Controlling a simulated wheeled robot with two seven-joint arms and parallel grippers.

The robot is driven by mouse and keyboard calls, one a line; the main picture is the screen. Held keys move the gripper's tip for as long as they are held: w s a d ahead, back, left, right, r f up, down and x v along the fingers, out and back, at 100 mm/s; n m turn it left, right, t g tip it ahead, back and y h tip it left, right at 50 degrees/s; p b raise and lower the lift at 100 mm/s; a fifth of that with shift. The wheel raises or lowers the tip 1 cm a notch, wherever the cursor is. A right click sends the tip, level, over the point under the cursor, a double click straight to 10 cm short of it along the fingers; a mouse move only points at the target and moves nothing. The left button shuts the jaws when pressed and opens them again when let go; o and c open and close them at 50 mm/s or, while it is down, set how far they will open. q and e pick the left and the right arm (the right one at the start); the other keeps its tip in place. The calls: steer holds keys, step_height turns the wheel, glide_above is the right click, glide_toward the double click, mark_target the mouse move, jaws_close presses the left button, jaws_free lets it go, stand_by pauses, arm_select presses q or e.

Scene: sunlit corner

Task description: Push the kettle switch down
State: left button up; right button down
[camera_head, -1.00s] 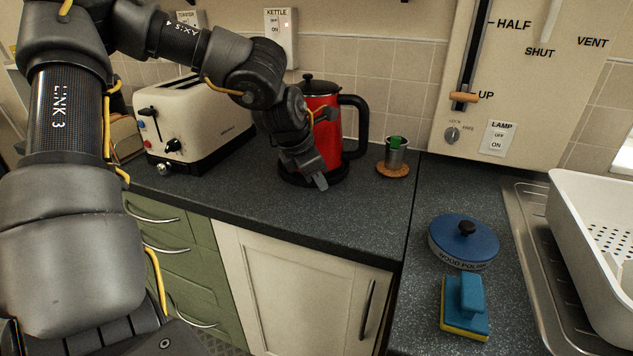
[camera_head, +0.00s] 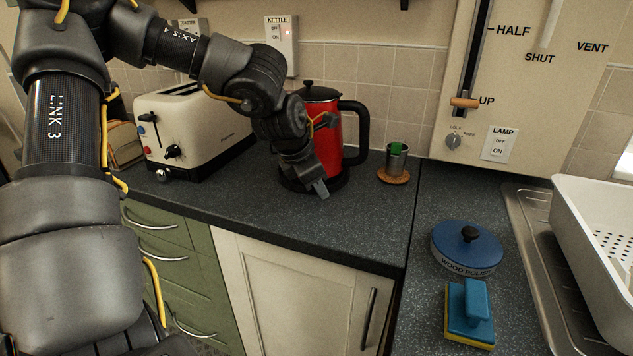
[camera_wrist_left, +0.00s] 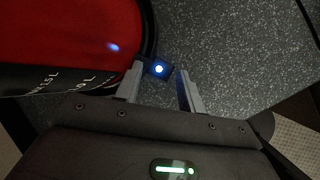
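The red kettle (camera_head: 329,140) with a black lid, handle and base stands on the dark speckled counter. In the left wrist view the kettle's red side (camera_wrist_left: 70,35) fills the upper left. A small black switch tab (camera_wrist_left: 168,72) with a bright blue-white light sticks out from its base edge. My left gripper (camera_head: 321,190) is low in front of the kettle base, pointing down. In the wrist view the left gripper's fingers (camera_wrist_left: 161,86) are apart with nothing held between them. The tab is by the left-hand fingertip; I cannot tell whether they touch. My right gripper is out of view.
A cream toaster (camera_head: 190,128) stands left of the kettle. A metal cup (camera_head: 396,163) on a round wooden coaster (camera_head: 393,178) is to the right. A KETTLE wall switch (camera_head: 280,45) with a small reddish light is behind. Counter in front of the kettle is clear.

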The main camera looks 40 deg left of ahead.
arm_select(q)
steer(key=v, duration=1)
steer(key=shift+s+r, duration=0.15)
steer(key=shift+r, duration=0.05)
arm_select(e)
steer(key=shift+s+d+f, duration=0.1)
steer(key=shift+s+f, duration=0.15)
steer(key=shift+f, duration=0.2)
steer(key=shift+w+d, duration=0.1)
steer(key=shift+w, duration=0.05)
